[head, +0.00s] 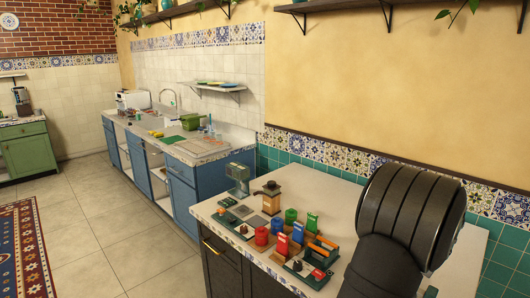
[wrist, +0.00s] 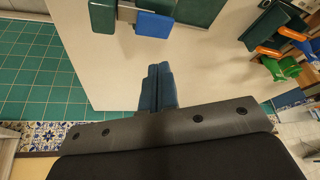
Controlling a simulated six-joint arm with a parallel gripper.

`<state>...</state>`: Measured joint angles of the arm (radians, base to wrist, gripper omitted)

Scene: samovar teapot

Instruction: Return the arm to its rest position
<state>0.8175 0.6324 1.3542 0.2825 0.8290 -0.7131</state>
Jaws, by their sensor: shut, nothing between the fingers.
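My gripper (wrist: 158,86) is in the middle of the wrist view, its two dark fingers pressed together with nothing between them. It is over a bare part of the white counter top (wrist: 110,75). My dark arm fills the right side of the head view, where the gripper itself does not show.
On the counter (head: 345,200) in the head view stand a coffee grinder (head: 270,198), red canisters (head: 262,236), a green canister (head: 291,216) and a tray (head: 314,276) with small items. A blue block (wrist: 155,25) lies at the top of the wrist view. A tiled wall (head: 330,153) runs behind.

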